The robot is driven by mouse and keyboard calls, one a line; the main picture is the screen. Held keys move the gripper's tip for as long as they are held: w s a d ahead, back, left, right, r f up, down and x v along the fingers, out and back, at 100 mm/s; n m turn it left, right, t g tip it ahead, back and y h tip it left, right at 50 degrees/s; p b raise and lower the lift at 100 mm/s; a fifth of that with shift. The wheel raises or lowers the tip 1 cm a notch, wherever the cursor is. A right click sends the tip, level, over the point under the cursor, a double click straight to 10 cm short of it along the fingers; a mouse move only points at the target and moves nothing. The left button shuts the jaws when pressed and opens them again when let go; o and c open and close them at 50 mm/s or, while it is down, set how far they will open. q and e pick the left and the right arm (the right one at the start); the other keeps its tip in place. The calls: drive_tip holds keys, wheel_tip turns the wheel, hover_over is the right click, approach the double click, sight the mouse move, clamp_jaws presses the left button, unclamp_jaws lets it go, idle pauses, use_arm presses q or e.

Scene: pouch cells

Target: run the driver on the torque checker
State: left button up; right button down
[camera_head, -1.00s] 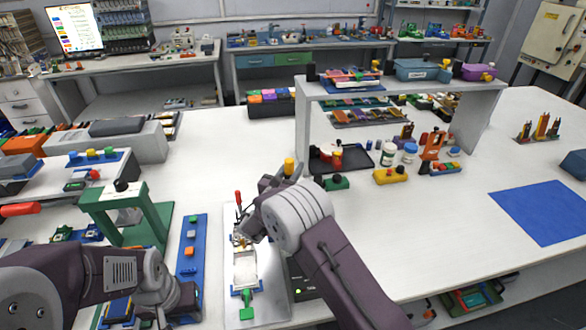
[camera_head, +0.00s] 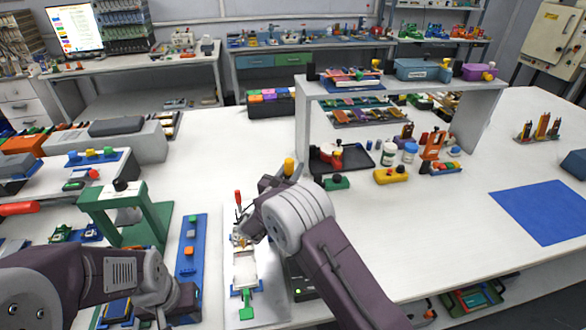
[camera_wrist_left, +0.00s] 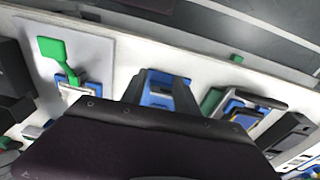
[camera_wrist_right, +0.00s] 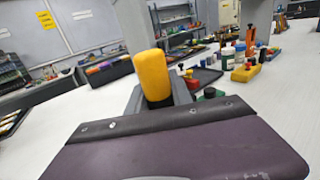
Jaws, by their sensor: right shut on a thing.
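My right gripper (camera_head: 270,188) is shut on a driver with a yellow handle (camera_head: 289,166). The handle stands up large in the right wrist view (camera_wrist_right: 152,75); the driver's lower end is hidden behind my wrist. A dark box with a small green light (camera_head: 300,282), perhaps the torque checker, is partly hidden behind my right forearm. My left gripper (camera_head: 165,305) is low at the front left, near a blue strip.
A white fixture plate with a green-handled clamp (camera_head: 247,300) lies between my arms, with a red-handled tool (camera_head: 238,197) behind it. A green press stand (camera_head: 115,198) and a blue strip (camera_head: 190,245) stand left. A grey shelf (camera_head: 400,85) rises behind.

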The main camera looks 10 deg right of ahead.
use_arm(q)
drive_tip(key=shift+f+b, duration=0.55)
drive_tip(key=shift+f, duration=0.05)
use_arm(e)
drive_tip(key=shift+s+f, duration=0.1)
drive_tip(key=shift+f, duration=0.35)
use_arm(q)
drive_tip(key=shift+r, duration=0.1)
idle(0.3)
